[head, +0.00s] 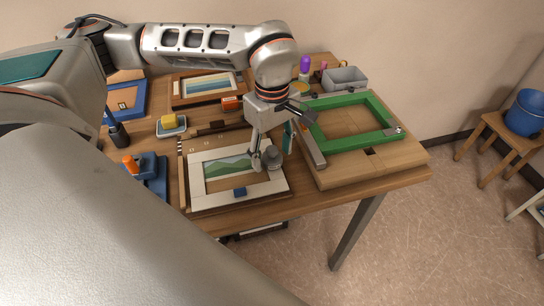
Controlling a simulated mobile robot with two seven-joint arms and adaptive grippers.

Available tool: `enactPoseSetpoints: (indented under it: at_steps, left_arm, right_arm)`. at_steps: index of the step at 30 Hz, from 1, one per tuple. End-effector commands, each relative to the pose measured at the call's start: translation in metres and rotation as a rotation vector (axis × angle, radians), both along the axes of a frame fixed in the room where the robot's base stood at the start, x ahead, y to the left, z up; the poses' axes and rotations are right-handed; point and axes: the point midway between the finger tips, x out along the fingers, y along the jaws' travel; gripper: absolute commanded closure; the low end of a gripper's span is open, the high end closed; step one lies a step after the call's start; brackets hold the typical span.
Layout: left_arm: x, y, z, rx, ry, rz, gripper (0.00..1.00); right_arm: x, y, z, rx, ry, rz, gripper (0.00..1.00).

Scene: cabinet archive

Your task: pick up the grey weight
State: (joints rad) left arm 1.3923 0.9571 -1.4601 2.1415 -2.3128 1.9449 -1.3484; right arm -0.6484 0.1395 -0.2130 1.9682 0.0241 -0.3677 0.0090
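The grey weight (273,159), a small dark grey knobbed piece, stands on the right part of a cream picture frame (225,202) with a green landscape. My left gripper (272,152) reaches down from above over it. One finger is close along the weight's left side, and the other finger is up to its right. The fingers look spread, with the weight between them. Whether the left finger touches the weight I cannot tell. My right gripper is not in view.
A green frame (320,138) lies on a wooden board at right. A yellow sponge in a dish (171,126), a dark bottle (118,132) and a grey bin (344,79) stand around. A stool (495,140) holds a blue bucket.

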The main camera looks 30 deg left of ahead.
Motion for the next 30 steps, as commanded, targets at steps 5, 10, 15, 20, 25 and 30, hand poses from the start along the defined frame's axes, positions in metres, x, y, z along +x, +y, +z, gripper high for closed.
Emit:
enactPoseSetpoints:
  at_steps: [5,10,15,20,25,30]
  left_arm:
    - [0.0,0.0,0.0,0.0,0.0,0.0,0.9]
    - [0.0,0.0,0.001,-0.001,-0.002,0.0,1.0]
    - [0.001,0.0,0.002,-0.001,-0.002,0.0,1.0]
    - [0.001,0.0,0.01,-0.001,-0.003,0.0,1.0]
    - [0.002,0.0,0.033,-0.001,-0.007,0.0,1.0]
    - [0.002,0.0,0.077,-0.001,-0.01,0.001,1.0]
  right_arm:
    - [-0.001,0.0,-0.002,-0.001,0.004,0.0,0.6]
    - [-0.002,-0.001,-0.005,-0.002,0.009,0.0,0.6]
    - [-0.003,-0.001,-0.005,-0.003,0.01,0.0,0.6]
    - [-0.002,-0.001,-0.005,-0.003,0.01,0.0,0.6]
    - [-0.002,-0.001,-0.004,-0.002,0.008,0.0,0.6]
    - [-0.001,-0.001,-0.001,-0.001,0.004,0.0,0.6]
